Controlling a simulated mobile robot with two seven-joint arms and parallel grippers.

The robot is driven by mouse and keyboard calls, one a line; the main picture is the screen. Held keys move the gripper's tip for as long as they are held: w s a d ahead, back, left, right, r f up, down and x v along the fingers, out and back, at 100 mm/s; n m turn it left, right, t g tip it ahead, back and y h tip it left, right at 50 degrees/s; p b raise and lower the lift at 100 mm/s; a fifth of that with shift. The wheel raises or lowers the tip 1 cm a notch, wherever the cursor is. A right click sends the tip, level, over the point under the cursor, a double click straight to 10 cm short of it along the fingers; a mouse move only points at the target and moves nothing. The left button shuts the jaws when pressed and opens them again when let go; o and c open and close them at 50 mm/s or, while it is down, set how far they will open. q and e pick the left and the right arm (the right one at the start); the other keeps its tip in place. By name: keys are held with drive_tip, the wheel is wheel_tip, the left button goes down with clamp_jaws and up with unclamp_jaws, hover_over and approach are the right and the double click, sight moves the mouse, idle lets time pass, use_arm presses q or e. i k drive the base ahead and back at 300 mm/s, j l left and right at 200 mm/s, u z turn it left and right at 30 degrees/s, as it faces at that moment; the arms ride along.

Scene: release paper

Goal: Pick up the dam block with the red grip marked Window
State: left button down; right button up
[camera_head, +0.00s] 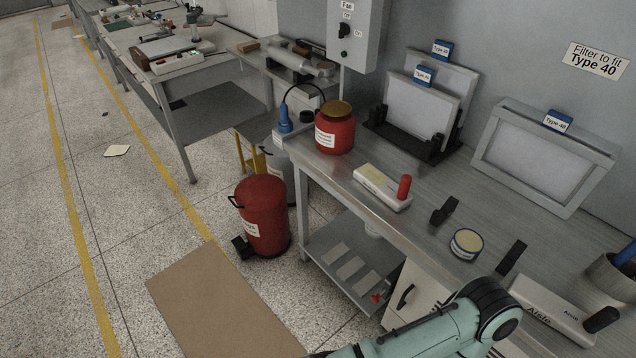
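A pale block with an upright red grip (403,187) lies on the metal workbench (345,178), near its front edge and right of the red canister. Its body (375,183) has a yellowish top. No Window marking can be read on it from here. A similar pale block with a black grip (545,308), marked Aisle, lies farther right on the bench. One of my teal arms crosses the bottom of the view, in front of the bench. Neither gripper is in view, and nothing of mine touches the red-gripped block.
A red canister (335,130) stands left of the red-gripped block. A round tin (466,243) and black brackets (443,211) are to its right. Framed filters (545,158) stand behind. A red bin (264,218) and brown mat (215,305) are on the floor.

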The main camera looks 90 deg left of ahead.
sight(398, 197)
drive_tip(key=u, duration=1.85)
